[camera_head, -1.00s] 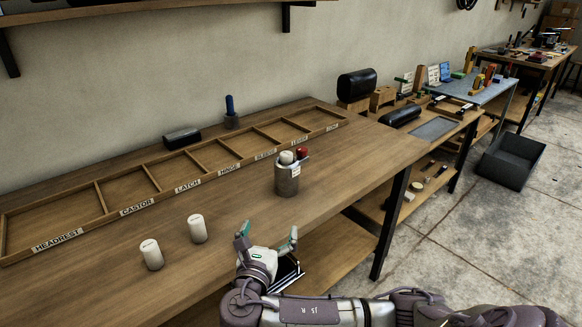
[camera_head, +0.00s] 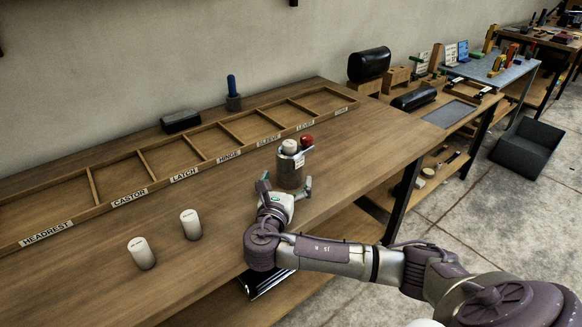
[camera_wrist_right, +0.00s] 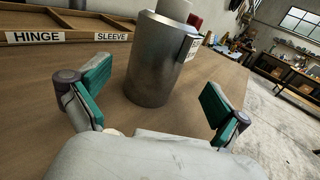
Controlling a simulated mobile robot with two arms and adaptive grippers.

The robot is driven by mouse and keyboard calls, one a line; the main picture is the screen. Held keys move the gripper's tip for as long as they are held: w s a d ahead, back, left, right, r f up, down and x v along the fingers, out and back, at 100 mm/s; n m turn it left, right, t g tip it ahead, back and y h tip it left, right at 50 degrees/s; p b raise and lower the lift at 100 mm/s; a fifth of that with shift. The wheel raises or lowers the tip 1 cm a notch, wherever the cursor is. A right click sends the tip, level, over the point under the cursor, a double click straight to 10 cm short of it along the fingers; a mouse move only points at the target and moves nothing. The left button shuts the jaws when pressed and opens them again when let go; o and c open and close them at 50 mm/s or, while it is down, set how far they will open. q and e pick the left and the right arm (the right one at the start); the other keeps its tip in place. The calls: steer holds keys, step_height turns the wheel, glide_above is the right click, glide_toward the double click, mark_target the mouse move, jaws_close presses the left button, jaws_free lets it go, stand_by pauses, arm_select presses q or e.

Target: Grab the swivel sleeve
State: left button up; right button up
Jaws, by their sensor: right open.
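A grey metal cylinder (camera_head: 290,174), which looks like the swivel sleeve, stands upright on the workbench (camera_head: 340,150). A white cylinder end (camera_head: 289,146) and a red knob (camera_head: 306,141) show at its top, and a small white label is on its side. My right gripper (camera_head: 285,188) is open and empty on the near side of it. In the right wrist view the metal cylinder (camera_wrist_right: 155,62) stands ahead of the open green-padded fingers (camera_wrist_right: 157,92), left of the middle of the gap. Its top is cut off there. My left gripper is not in view.
A labelled wooden divided tray (camera_head: 120,200) lies behind, with its SLEEVE compartment empty. A black block (camera_head: 180,122) and a blue-handled tool (camera_head: 232,88) are at the back. The bench's right end is clear.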

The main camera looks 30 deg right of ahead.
steer(key=x, duration=0.5)
steer(key=shift+w+r, duration=0.15)
steer(key=shift+w, duration=0.25)
steer(key=c, duration=1.3)
steer(key=shift+c, duration=1.3)
steer(key=shift+r, duration=0.2)
